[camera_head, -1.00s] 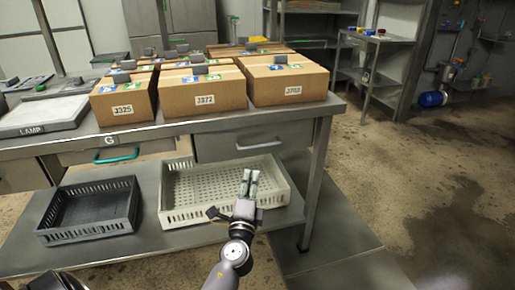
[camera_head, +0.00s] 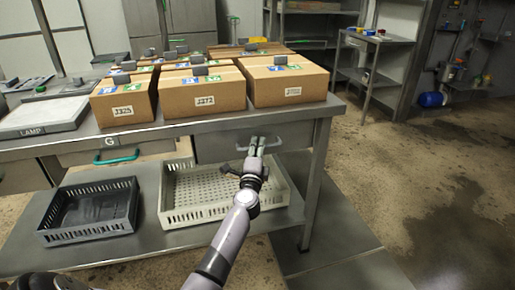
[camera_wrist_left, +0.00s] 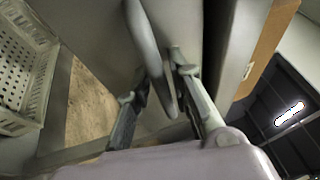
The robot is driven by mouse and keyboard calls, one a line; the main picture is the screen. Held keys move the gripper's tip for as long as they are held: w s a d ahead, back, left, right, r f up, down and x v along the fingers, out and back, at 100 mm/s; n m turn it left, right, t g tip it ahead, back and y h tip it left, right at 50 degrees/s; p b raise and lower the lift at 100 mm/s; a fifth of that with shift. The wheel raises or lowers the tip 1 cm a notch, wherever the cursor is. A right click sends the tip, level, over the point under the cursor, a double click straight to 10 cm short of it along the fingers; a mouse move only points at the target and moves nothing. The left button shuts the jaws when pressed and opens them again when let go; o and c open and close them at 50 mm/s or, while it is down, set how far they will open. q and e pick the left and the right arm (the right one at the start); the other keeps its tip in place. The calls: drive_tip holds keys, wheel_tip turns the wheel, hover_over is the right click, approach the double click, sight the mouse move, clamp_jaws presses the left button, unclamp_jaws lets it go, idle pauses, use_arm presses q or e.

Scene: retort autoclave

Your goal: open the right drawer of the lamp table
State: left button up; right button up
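The lamp table (camera_head: 75,146) is a grey metal bench with a light panel marked LAMP (camera_head: 42,114) at its left. Its right drawer (camera_head: 214,149) has a plain grey front, looks closed, and carries a grey bar handle (camera_head: 275,146). My left gripper (camera_head: 257,142) is at this handle, hiding its middle. In the left wrist view the handle (camera_wrist_left: 145,38) runs between the two fingers of the left gripper (camera_wrist_left: 158,80). The fingers stand apart with gaps to the bar, so the gripper is open around it. My right gripper is not in view.
Several cardboard boxes (camera_head: 205,101) stand on the table. Another drawer with a green handle (camera_head: 117,157) is to the left. A dark crate (camera_head: 90,228) and a pale crate (camera_head: 205,213) sit on the lower shelf. The floor to the right is open.

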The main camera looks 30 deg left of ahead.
use_arm(q)
drive_tip(key=shift+c, duration=0.2)
clamp_jaws()
idle(0.5)
